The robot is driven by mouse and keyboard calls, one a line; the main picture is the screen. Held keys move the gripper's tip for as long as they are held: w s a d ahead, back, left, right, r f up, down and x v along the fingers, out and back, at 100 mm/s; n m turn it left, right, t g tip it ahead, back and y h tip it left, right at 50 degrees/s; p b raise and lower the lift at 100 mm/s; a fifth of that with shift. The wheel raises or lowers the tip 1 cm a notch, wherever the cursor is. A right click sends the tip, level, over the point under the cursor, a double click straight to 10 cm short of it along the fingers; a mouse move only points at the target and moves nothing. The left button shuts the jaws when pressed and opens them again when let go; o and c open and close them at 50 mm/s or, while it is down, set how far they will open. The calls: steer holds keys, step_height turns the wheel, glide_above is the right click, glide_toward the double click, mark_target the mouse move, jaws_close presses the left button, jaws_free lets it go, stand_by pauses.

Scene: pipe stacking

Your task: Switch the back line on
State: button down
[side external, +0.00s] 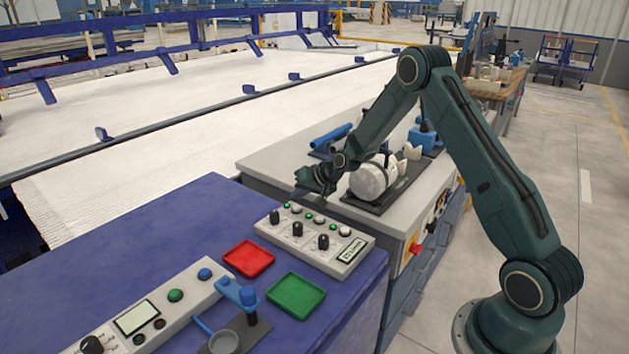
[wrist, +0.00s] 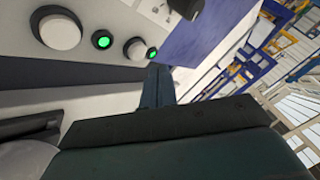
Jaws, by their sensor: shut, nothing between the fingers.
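The grey control box (side external: 315,241) stands on the blue bench. It has black knobs, a row of white round buttons, small green lights and a display (side external: 352,250). My gripper (side external: 298,197) is over the far-left end of the button row, fingers down and shut on nothing. In the wrist view the shut fingers (wrist: 157,75) are close to a white button (wrist: 134,48) with a lit green light (wrist: 152,53) beside it. A larger-looking white button (wrist: 60,32) and another lit green light (wrist: 102,40) are to the left. I cannot tell whether the fingertips touch anything, or which control is the back line's.
A red tray (side external: 248,258) and a green tray (side external: 296,295) lie in front of the box. Another control panel (side external: 150,312) and a blue stand (side external: 240,295) are nearby. A white cylinder (side external: 369,181) lies on a dark plate behind my gripper, near a blue pipe (side external: 331,136).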

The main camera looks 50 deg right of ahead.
steer(key=shift+r, duration=1.8)
step_height(320, 180, up, 12)
steer(key=n+g, duration=0.1)
steer(key=n, duration=0.2)
glide_above(300, 209)
steer(key=s+a, duration=0.7)
steer(key=s+a+r+n+g, duration=0.1)
steer(key=s+a+r, duration=0.2)
steer(key=s+r, duration=0.15)
steer(key=s+a+r+n, duration=0.1)
steer(key=s+a+r, duration=0.15)
steer(key=s, duration=0.25)
steer(key=s+a+r+n, duration=0.1)
steer(key=s+a, duration=0.1)
steer(key=s, duration=0.9)
steer(key=s+a+r+n+g+h, duration=0.1)
steer(key=s, duration=1.1)
steer(key=shift+s+a+n+g, duration=0.3)
steer(key=shift+a+n, duration=0.1)
